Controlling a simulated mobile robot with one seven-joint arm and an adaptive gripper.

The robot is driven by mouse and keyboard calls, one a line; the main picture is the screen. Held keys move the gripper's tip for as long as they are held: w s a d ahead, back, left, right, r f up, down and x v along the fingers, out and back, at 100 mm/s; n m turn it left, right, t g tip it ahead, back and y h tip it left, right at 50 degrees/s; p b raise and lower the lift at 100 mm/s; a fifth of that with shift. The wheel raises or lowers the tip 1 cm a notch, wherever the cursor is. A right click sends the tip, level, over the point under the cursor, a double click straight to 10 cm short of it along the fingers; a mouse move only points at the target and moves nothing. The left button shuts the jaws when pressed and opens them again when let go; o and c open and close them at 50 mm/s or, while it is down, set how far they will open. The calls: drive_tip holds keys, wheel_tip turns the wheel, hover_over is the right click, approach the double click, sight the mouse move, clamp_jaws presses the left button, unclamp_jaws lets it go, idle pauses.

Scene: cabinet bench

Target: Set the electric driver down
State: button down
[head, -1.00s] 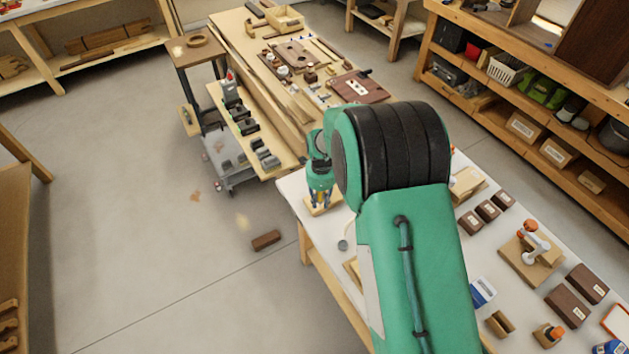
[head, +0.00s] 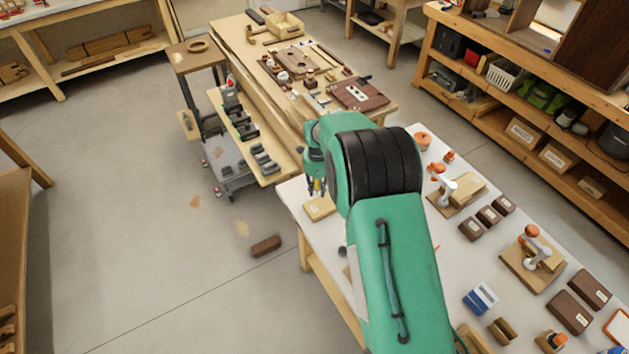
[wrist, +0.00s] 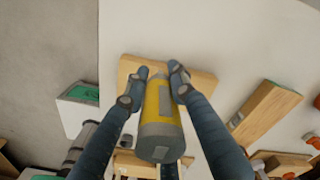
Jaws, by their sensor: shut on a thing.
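The electric driver (wrist: 160,125) is a yellow cylinder with grey parts, seen almost end-on in the wrist view. My gripper (wrist: 161,73) is shut on it, with one blue-grey finger on each side. A pale wooden block (wrist: 198,85) lies beyond the driver and the fingertips. In the head view my gripper (head: 316,187) points down just above this block (head: 319,208), at the left edge of the white bench. A little yellow shows between the fingers there. I cannot tell whether the driver's far end touches the block.
The white bench (head: 452,243) also carries toggle-clamp fixtures (head: 532,258), dark brown blocks (head: 490,216) and a blue-white box (head: 481,298). My arm covers part of it. A longer wooden piece (wrist: 265,112) lies right of the driver. A brown block (head: 265,245) lies on the floor.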

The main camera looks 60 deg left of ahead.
drive_tip(key=shift+w+a+f, duration=0.1)
drive_tip(key=shift+w+a, duration=0.4)
drive_tip(key=shift+a, duration=0.7)
drive_tip(key=shift+w+a+f, duration=0.1)
drive_tip(key=shift+w+a, duration=0.45)
drive_tip(key=shift+a, duration=0.65)
drive_tip(key=shift+w+a+f, duration=0.1)
drive_tip(key=shift+w+a, duration=0.4)
drive_tip(key=shift+a, duration=0.7)
drive_tip(key=shift+f, duration=0.1)
drive_tip(key=shift+f+b, duration=0.35)
drive_tip(key=shift+f, duration=1.3)
drive_tip(key=shift+f, duration=0.15)
drive_tip(key=c, duration=1.5)
unclamp_jaws()
drive_tip(key=shift+d, duration=0.1)
drive_tip(key=shift+o, duration=0.2)
wheel_tip(320, 180, up, 12)
drive_tip(key=shift+p, duration=0.45)
